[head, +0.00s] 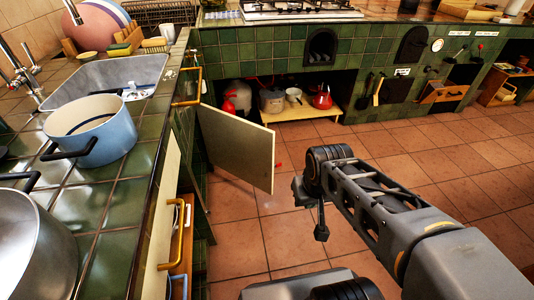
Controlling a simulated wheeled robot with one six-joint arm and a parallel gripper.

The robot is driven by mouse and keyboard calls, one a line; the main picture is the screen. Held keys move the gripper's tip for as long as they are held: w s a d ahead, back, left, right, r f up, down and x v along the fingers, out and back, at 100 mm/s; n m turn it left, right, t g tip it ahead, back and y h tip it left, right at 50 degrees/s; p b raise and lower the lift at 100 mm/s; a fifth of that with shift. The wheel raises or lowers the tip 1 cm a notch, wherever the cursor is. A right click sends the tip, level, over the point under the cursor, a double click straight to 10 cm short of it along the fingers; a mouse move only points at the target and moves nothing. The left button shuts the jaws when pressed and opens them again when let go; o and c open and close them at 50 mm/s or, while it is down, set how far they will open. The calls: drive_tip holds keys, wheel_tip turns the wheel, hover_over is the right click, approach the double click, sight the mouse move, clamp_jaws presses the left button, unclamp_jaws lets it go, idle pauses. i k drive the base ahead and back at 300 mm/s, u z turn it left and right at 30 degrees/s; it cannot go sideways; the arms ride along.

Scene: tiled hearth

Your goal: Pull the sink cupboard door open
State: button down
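A pale cupboard door (238,147) stands swung out from the front of the left green-tiled counter, near the sink (110,80). Its flat face is toward me and no handle shows on that face. What lies behind it is hidden. My gripper (321,232) hangs at the end of my arm, to the right of the door's free edge and apart from it in the picture. It is small and dark, and its fingers cannot be made out clearly. I see nothing held in it.
Brass handles (179,232) stick out along the left counter front. A blue pot (90,130) and a grey pot (30,245) stand on the counter. A low shelf (300,107) with red kettles is at the back. The terracotta floor (400,150) on the right is clear.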

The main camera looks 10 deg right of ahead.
sight(245, 149)
drive_tip(key=z, duration=0.8)
drive_tip(key=i, duration=0.95)
drive_tip(key=u, duration=2.8)
